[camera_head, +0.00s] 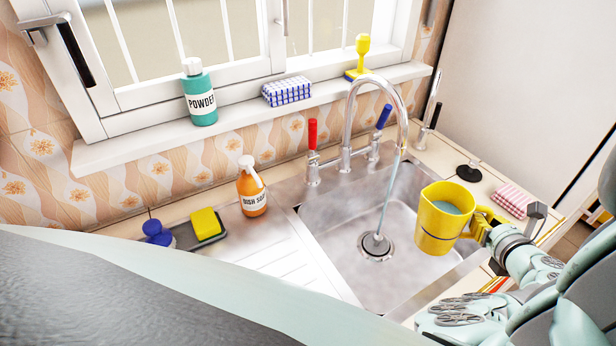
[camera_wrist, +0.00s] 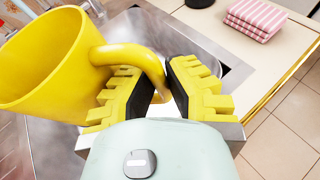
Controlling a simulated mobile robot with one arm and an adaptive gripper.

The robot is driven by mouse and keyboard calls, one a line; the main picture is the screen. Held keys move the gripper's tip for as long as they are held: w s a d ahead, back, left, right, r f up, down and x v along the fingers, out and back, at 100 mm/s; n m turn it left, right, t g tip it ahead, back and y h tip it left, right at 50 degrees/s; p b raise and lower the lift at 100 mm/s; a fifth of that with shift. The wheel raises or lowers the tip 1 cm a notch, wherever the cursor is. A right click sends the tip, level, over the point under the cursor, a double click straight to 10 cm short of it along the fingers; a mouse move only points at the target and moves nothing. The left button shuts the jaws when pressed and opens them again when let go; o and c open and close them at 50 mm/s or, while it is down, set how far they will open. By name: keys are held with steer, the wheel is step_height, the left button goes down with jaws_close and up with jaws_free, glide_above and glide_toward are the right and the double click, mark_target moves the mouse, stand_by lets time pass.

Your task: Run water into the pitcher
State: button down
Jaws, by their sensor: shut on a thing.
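The yellow pitcher (camera_head: 441,228) is upright over the right part of the sink (camera_head: 335,262), with pale blue water visible inside. My gripper (camera_head: 484,228) is shut on its handle from the right. In the wrist view, the dark finger pads of my gripper (camera_wrist: 167,88) close around the handle (camera_wrist: 135,55), and the pitcher (camera_wrist: 50,62) is on the left. The arched metal faucet (camera_head: 372,78) runs a thin water stream (camera_head: 389,195) down to the drain (camera_head: 377,246). The stream passes left of the pitcher. The red tap handle (camera_head: 312,134) stands upright; the blue one (camera_head: 383,117) tilts right.
An orange soap bottle (camera_head: 251,190) and a yellow sponge (camera_head: 206,223) are left of the sink. A pink striped cloth (camera_head: 511,201) and black stopper (camera_head: 469,172) lie on the right counter. A green powder bottle (camera_head: 199,97) stands on the windowsill.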

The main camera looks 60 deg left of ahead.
steer(key=shift+w+d+r+p, duration=0.1)
steer(key=shift+d+r+p, duration=0.1)
steer(key=shift+d+r, duration=0.35)
steer(key=shift+d+r+p, duration=0.2)
steer(key=shift+d+r, duration=0.1)
steer(key=shift+d, duration=0.35)
